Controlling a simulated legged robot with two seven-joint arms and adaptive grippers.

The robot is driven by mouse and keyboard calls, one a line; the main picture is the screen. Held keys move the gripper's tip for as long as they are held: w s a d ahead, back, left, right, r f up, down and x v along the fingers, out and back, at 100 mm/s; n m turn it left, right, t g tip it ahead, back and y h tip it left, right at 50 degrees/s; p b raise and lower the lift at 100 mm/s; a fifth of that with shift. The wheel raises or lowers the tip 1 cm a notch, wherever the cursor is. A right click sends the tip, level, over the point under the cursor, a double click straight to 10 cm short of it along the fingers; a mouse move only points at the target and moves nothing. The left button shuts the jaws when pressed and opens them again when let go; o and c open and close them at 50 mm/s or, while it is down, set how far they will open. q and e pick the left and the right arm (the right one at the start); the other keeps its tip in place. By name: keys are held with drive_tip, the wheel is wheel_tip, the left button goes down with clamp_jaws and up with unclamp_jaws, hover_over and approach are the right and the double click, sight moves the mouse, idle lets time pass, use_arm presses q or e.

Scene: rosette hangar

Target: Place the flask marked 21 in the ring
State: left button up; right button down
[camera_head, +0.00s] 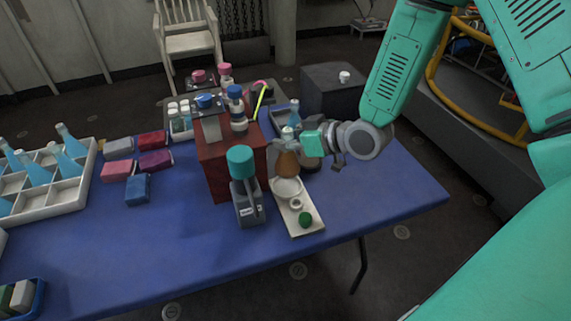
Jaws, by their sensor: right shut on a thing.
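An amber flask (287,164) with a pale neck is upright above the far end of a narrow white board (308,232). My right gripper (297,142) comes in from the right and is shut on the flask near its neck. No number can be read on the flask. A white ring-like piece (287,188) is on the board just below the flask; I cannot tell if they touch. A smaller pale ring (296,203) and a green round piece (305,219) are nearer on the board. My left gripper is not in view.
A dark red box (222,174) and a grey device with a teal top (241,163) stand left of the board. A white crate (67,200) holds blue bottles. Coloured packets (138,188) lie between. The blue table (380,195) is clear at right.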

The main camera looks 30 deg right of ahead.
sight(283, 161)
drive_tip(key=shift+a+f, duration=0.65)
drive_tip(key=shift+f, duration=0.05)
drive_tip(key=shift+s+f, duration=0.15)
drive_tip(key=shift+f, duration=0.2)
drive_tip(key=f, duration=0.2)
drive_tip(key=d+f+b, duration=0.1)
drive_tip(key=f, duration=0.1)
drive_tip(key=shift+d, duration=0.1)
drive_tip(key=shift+d+f, duration=0.15)
drive_tip(key=shift+d, duration=0.05)
drive_tip(key=shift+a, duration=0.35)
drive_tip(key=c, duration=1.5)
unclamp_jaws()
drive_tip(key=shift+a, duration=0.15)
drive_tip(key=shift+o, duration=0.2)
drive_tip(key=shift+d+r, duration=0.2)
drive_tip(key=shift+d, duration=0.15)
use_arm(q)
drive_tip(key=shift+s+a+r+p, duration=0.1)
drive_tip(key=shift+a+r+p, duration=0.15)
drive_tip(key=shift+p, duration=0.6)
use_arm(e)
drive_tip(key=v, duration=1.1)
drive_tip(key=shift+s+r, duration=0.25)
drive_tip(key=shift+s, duration=0.05)
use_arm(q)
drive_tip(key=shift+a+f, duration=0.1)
